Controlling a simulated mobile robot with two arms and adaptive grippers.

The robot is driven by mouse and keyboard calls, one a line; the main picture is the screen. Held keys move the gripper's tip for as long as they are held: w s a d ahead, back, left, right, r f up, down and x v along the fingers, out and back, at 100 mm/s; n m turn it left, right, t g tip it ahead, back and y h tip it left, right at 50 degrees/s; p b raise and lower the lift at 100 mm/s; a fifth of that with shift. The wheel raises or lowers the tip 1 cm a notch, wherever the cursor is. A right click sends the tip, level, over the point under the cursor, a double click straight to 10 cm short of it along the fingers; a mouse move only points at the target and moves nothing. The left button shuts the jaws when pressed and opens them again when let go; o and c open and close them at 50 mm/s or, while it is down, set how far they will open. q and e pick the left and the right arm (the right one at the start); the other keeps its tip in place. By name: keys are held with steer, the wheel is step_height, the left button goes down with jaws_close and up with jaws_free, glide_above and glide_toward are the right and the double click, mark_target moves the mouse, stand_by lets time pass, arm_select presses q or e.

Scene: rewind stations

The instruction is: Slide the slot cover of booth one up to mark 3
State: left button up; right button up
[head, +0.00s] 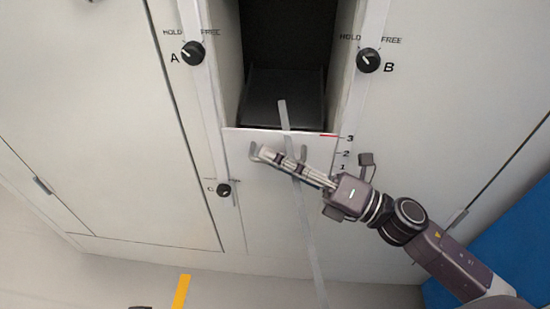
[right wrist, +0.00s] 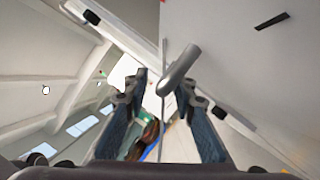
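The slot cover (head: 262,180) is a pale panel across the lower part of the dark slot (head: 288,40). The red line at the right of its top edge is about level with mark 3 (head: 350,138). My right gripper (head: 264,152) lies across the cover's front at its handle. In the right wrist view the grey handle bar (right wrist: 180,72) shows between the fingers of the right gripper (right wrist: 166,82). The fingers stand apart, with a gap at the left finger.
Black knobs A (head: 193,53) and B (head: 368,60) flank the slot, and knob C (head: 223,190) sits lower left. A grey strap (head: 312,255) hangs over the cover's front. A blue panel (head: 515,235) is at right. A yellow floor stripe (head: 181,292) is below.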

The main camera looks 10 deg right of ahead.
steer(key=shift+f, duration=0.1)
steer(key=shift+s+d+f, duration=0.1)
steer(key=shift+s+d, duration=0.1)
steer(key=shift+d, duration=0.05)
steer(key=v, duration=1.1)
steer(key=shift+d, duration=0.15)
